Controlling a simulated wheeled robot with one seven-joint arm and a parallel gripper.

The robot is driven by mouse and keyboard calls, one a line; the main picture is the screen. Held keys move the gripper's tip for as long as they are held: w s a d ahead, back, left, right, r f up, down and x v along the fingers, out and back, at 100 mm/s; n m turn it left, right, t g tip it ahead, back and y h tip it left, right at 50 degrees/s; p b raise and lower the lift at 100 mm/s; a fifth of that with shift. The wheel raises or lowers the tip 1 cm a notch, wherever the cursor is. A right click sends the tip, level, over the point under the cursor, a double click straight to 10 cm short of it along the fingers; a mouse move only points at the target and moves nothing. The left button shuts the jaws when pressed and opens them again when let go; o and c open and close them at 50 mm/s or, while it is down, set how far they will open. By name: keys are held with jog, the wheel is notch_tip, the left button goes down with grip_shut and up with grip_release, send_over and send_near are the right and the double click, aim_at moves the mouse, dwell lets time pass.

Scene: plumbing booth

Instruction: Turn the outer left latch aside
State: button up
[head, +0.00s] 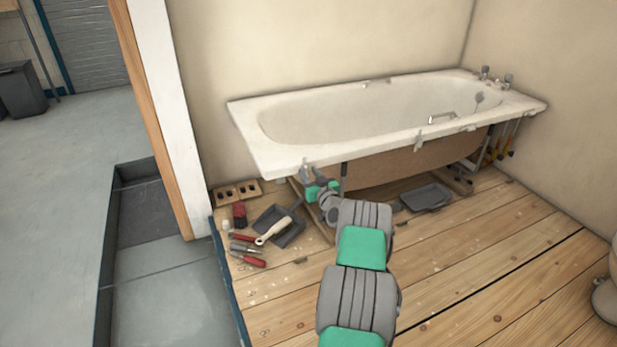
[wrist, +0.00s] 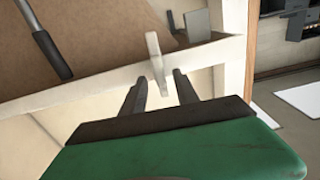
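The outer left latch (wrist: 155,62) is a pale narrow tab lying across a whitish rail in the wrist view. My gripper (wrist: 160,88) has its two dark fingers apart, one on each side of the latch's lower end. Gaps show between the tab and both fingers, so it does not look gripped. In the head view my gripper (head: 307,172) is at the front left of the bathtub rim. There the latch is small and hard to separate from the fingers. A similar latch (head: 419,141) hangs on the front rim farther right.
The white bathtub (head: 260,145) stands along the wall, with a brown underside. A dark rod (wrist: 50,45) shows left of the latch. A grey dustpan (head: 277,226), a brush (head: 272,231) and red-handled tools (head: 249,259) lie left of my arm. A dark tray (head: 427,197) lies right.

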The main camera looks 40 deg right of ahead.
jog(key=shift+w+d, duration=0.1)
jog(key=shift+w, duration=0.15)
jog(key=shift+c, duration=0.6)
grip_shut()
